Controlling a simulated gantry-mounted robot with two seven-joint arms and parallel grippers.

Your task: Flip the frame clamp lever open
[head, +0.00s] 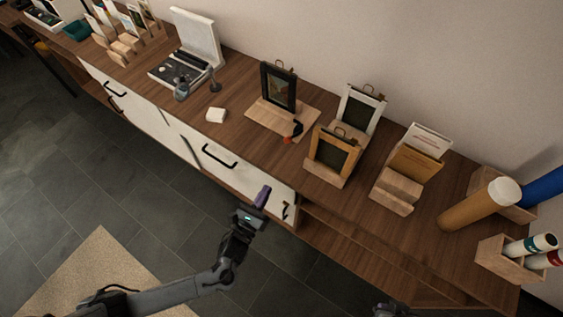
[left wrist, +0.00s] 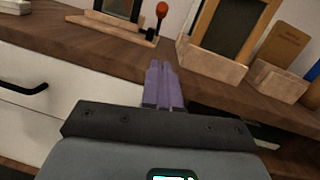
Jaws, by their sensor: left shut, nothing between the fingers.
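The black picture frame (head: 278,87) stands on a wooden base (head: 262,119) on the countertop. The clamp lever (head: 296,130), dark with an orange-red tip, is at the base's front right corner. In the left wrist view the lever's red knob (left wrist: 161,9) stands up on a thin dark stem at the end of the base (left wrist: 110,26). My left gripper (head: 263,196) has purple fingers that are shut and empty. It is in front of the counter's edge, apart from the lever. The fingers (left wrist: 162,85) point toward the counter in the left wrist view. My right gripper's fingers are not visible.
A wooden frame (head: 333,152) and a white frame (head: 361,110) stand right of the lever. A card holder (head: 398,190) is farther right. Drawer handles (head: 219,158) stick out from the front below the countertop.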

